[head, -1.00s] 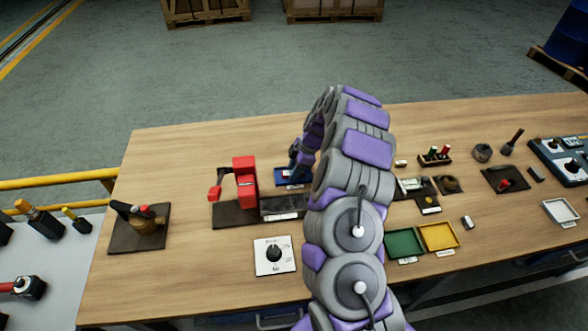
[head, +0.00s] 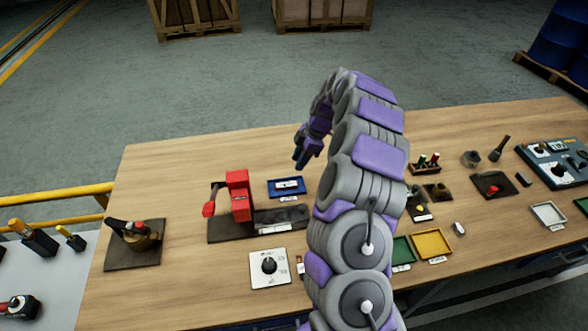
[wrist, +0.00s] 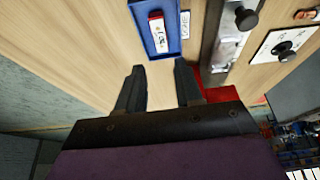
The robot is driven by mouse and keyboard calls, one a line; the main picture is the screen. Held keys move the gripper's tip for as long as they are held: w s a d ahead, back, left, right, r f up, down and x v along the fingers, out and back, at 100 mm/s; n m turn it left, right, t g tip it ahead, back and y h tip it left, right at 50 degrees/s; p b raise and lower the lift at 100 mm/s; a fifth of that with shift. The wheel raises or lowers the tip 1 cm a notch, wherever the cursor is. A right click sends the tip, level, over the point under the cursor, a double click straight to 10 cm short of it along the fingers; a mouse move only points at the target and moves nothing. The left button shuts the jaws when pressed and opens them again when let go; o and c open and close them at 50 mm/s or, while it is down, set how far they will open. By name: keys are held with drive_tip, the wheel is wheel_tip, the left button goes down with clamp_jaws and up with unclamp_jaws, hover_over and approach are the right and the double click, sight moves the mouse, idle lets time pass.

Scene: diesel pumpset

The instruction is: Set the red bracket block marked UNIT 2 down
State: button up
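A small block with a white labelled face and red edges (wrist: 159,33) lies in the blue tray (wrist: 174,48). I take it as the bracket block, but its label is too small to read surely. In the head view the block (head: 287,185) shows as a pale piece inside the blue tray (head: 299,194). My gripper (wrist: 159,83) is open, with nothing between its fingers, and is apart from the block. In the head view my gripper (head: 303,160) hangs above the table, beyond the tray and to its right.
A red upright fixture (head: 238,195) on a dark base stands just left of the tray. A white dial plate (head: 269,268) lies in front. Green and yellow trays (head: 432,245) lie right of my arm. The table beyond the tray is clear.

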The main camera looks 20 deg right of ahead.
drive_tip(key=s+a+r+m+g, duration=0.2)
drive_tip(key=s+a+r+m, duration=0.3)
drive_tip(key=s+a+r, duration=1.1)
drive_tip(key=s+d+m+h, duration=0.2)
drive_tip(key=s+m, duration=0.8)
drive_tip(key=s, duration=1.8)
drive_tip(key=shift+d+f+m+g+h, duration=0.2)
drive_tip(key=shift+f+m+g+h, duration=0.2)
drive_tip(key=shift+h, duration=0.8)
